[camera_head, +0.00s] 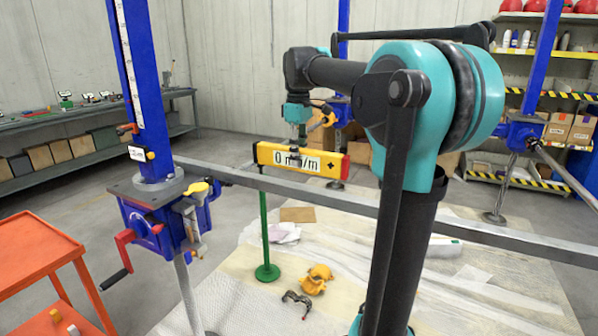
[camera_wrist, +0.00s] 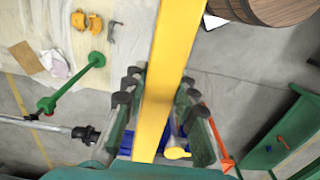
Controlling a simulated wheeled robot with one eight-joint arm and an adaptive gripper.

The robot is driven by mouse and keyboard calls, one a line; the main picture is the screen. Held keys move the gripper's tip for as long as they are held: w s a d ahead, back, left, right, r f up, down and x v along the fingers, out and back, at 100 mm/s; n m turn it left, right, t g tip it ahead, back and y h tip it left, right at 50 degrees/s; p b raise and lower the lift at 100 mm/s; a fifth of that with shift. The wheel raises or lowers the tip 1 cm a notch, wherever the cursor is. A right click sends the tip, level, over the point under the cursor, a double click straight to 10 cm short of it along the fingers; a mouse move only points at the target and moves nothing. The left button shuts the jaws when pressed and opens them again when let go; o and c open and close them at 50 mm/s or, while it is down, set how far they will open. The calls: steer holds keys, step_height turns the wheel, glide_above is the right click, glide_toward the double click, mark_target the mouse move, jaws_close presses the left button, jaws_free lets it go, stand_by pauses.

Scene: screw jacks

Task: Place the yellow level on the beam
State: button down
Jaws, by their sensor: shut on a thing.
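The yellow level (camera_head: 333,166), with a "0 mm/m" display and red end, is in my gripper (camera_head: 296,151), which grips it near its middle. In the wrist view the level (camera_wrist: 176,45) runs lengthwise between the fingers (camera_wrist: 158,88) of my gripper, which is shut on it. I cannot make out the beam in the wrist view.
The left blue jack (camera_head: 153,194) and an orange cart (camera_head: 38,252) stand at left, the right jack (camera_head: 519,131) at right. A green stand (camera_head: 265,240) and yellow parts (camera_head: 316,279) are below the beam on the sheeted floor. Benches and shelves line the walls.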

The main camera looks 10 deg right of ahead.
mark_target(299, 171)
steer(key=shift+f, duration=2.55)
steer(key=c, duration=1.2)
jaws_free()
steer(key=shift+f, duration=0.1)
step_height(299, 171, up, 12)
steer(key=shift+r, duration=0.1)
